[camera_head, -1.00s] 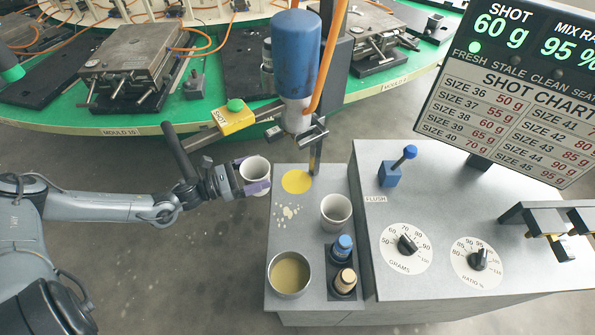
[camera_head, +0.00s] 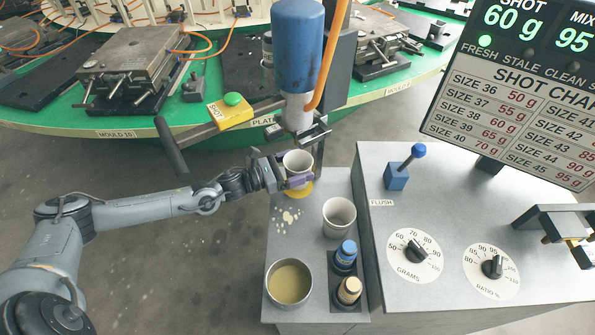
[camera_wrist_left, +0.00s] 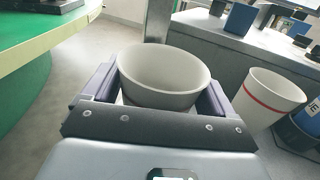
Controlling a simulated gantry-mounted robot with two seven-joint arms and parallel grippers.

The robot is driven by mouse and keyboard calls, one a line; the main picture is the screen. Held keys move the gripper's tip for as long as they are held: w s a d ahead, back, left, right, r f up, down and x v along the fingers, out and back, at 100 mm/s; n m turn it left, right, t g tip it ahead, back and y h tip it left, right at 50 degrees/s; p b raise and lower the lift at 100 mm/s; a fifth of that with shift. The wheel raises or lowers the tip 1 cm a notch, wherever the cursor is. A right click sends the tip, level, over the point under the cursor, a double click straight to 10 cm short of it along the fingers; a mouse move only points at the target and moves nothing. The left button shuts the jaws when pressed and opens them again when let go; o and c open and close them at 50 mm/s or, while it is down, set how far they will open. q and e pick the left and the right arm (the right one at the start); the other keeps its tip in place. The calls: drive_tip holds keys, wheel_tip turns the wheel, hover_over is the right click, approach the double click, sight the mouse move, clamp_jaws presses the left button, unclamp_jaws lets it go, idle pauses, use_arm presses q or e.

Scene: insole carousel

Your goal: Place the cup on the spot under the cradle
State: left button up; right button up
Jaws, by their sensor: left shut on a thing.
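My left gripper (camera_head: 284,180) is shut on a white cup (camera_head: 298,163). It holds the cup upright over the yellow round spot (camera_head: 297,192), which is mostly covered by the cup and fingers. I cannot tell whether the cup touches the surface. The cradle (camera_head: 298,134) with the blue cylinder (camera_head: 298,45) is just above and behind the cup. In the left wrist view the cup (camera_wrist_left: 165,75) stands between the purple finger pads, and its inside looks empty. My right gripper does not show.
A second cup (camera_head: 338,218) stands close by on the grey bench (camera_head: 285,240). A pot of tan liquid (camera_head: 289,282) and two capped bottles (camera_head: 347,268) are nearer. A yellow SHOT button box (camera_head: 231,110) and a dark bar (camera_head: 171,148) are left of the cradle.

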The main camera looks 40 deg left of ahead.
use_arm(q)
drive_tip(key=shift+f, duration=0.75)
drive_tip(key=shift+s+f, duration=0.1)
drive_tip(key=shift+f, duration=0.05)
drive_tip(key=shift+f, duration=0.1)
drive_tip(key=o, duration=0.8)
